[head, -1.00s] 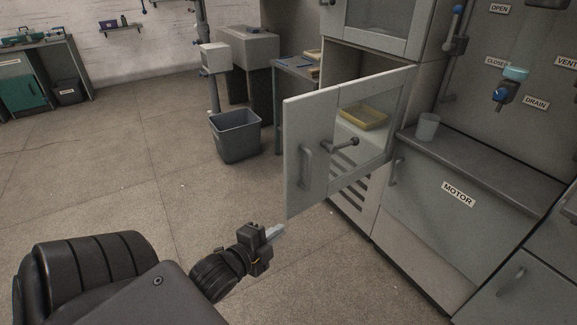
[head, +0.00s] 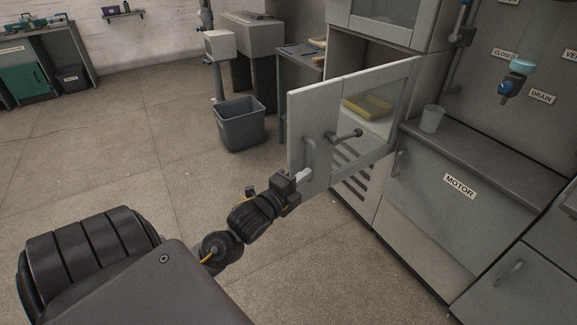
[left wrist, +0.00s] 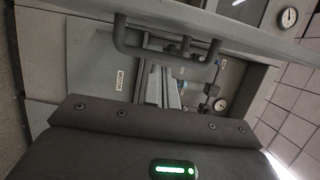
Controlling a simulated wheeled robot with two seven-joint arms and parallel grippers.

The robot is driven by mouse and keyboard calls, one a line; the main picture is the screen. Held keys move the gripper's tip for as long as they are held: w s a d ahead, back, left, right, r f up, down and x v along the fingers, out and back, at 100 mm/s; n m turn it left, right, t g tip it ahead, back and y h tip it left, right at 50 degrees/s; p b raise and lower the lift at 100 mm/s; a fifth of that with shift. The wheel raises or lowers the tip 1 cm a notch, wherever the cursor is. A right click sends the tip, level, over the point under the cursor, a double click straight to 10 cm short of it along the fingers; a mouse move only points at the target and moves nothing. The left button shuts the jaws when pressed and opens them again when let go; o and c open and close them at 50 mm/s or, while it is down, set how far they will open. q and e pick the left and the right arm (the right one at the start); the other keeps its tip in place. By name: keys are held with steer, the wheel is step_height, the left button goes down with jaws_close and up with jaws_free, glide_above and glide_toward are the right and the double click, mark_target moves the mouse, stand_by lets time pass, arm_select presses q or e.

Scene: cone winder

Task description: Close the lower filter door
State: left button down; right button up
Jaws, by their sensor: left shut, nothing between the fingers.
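The lower filter door (head: 314,97) stands swung open from its cabinet, a grey panel with a window, a bar handle (head: 308,156) and a dark knob-ended latch (head: 346,135). My left gripper (head: 305,175) is shut and empty, its fingertips at the door's outer face by the lower end of the handle. I cannot tell whether they touch. In the left wrist view the shut fingers (left wrist: 164,85) point toward a bar handle (left wrist: 165,52) on a grey panel. My right gripper is not in view.
A yellow tray (head: 368,106) shows through the door's window. The upper door (head: 383,47) is above. A motor cabinet (head: 430,185) with a cup (head: 432,118) on top stands to the right. A grey bin (head: 240,124) is behind the door at left. Floor at left is open.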

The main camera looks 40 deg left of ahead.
mark_target(293, 168)
arm_select(q)
steer(key=a, duration=0.3)
steer(key=shift+w+a, duration=0.15)
steer(key=shift+w, duration=0.2)
steer(key=shift+w+a, duration=0.1)
steer(key=shift+a, duration=0.2)
steer(key=shift+a, duration=0.15)
